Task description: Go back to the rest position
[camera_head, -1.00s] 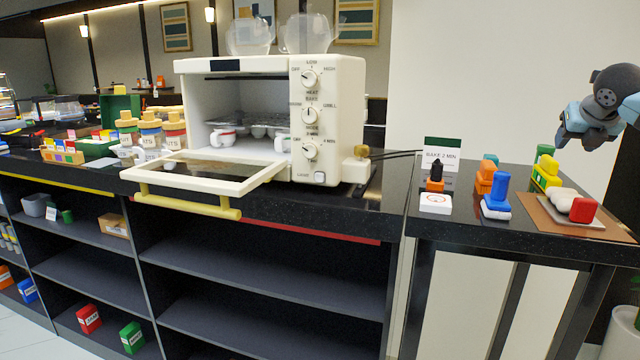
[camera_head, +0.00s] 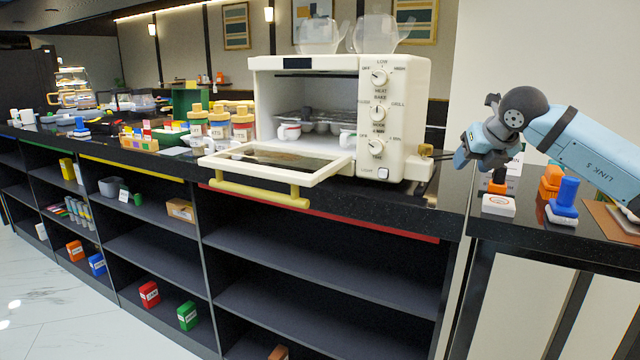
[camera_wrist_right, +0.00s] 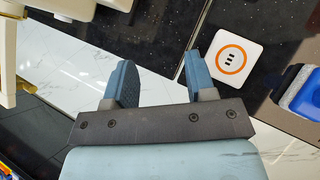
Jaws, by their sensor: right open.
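The right arm (camera_head: 580,140) comes in from the right edge, above the side counter. My left gripper is not in any view.
The cream toaster oven (camera_head: 408,85) stands on the counter with its door (camera_head: 300,178) folded down, jutting forward. Shelves (camera_head: 290,255) run under the counter.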

